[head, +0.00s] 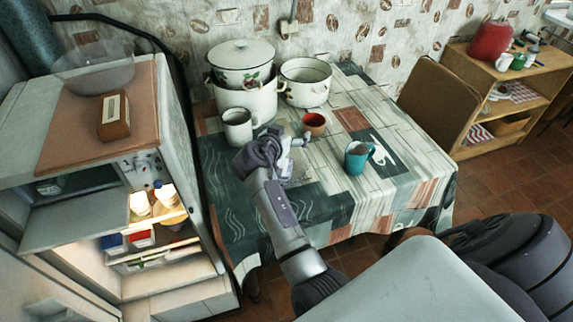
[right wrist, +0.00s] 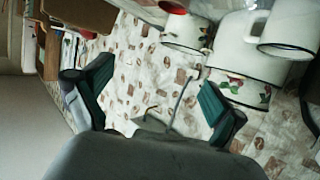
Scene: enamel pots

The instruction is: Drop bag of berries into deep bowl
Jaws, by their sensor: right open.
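I cannot make out a bag of berries for certain in either view. A clear, wide glass bowl (head: 95,68) stands on top of the fridge at the left of the head view; I cannot tell if it is the deep bowl. My right gripper (head: 297,142) is over the table, between the white mug (head: 238,128) and the small red-brown cup (head: 314,121). Its fingers are apart and empty in the right wrist view (right wrist: 155,80). My left gripper does not show.
A lidded enamel pot (head: 240,88) and an open pot (head: 306,90) stand at the table's back. A teal mug (head: 356,158) is right of my gripper. The open fridge (head: 172,262) holds small packs. A wooden shelf (head: 545,72) with a red item (head: 490,42) is at far right.

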